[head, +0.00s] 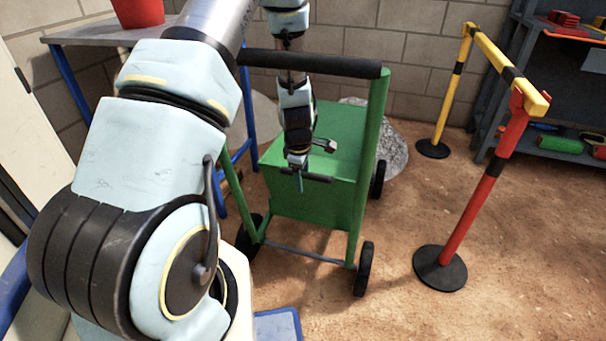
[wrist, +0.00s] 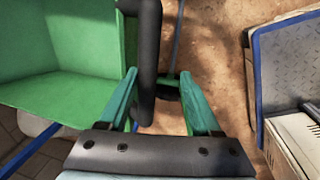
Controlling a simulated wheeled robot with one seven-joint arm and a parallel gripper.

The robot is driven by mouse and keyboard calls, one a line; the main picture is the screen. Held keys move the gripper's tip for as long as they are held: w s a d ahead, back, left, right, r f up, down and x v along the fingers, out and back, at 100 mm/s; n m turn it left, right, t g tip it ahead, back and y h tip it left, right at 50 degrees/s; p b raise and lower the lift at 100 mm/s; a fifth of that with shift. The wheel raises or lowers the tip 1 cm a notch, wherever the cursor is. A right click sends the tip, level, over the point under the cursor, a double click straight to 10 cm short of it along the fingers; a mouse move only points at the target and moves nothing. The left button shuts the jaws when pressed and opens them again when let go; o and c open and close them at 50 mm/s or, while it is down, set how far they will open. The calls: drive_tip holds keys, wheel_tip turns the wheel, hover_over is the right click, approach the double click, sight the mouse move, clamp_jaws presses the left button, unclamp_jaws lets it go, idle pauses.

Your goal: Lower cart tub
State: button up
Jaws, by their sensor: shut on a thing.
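The green cart tub (head: 312,205) sits in the cart's green frame (head: 368,160), with a lighter green upper face and a darker front face. Its green walls show at the left of the wrist view (wrist: 60,90). My gripper (head: 298,182) points down at the near upper edge of the tub. It is shut on a short black bar (head: 318,178) there. In the wrist view this dark bar (wrist: 148,60) runs between my teal fingers, closer to the left one. The fingers hide part of it. The cart's long black push handle (head: 310,64) is above, beside my arm.
A grey mound (head: 390,145) lies behind the cart. A red and yellow barrier (head: 487,180) stands to the right on the dirt floor, with a dark shelf (head: 570,80) behind it. A metal table (head: 95,33) with a red bucket (head: 138,12) is at the left.

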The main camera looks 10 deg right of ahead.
drive_tip(key=shift+r, duration=0.1)
idle(0.7)
drive_tip(key=shift+r, duration=0.1)
drive_tip(key=r, duration=0.3)
drive_tip(key=s+r+p, duration=0.1)
drive_tip(key=r, duration=0.3)
drive_tip(key=a+r+p, duration=0.1)
drive_tip(key=r, duration=0.2)
drive_tip(key=shift+s+r, duration=0.2)
drive_tip(key=shift+s, duration=0.2)
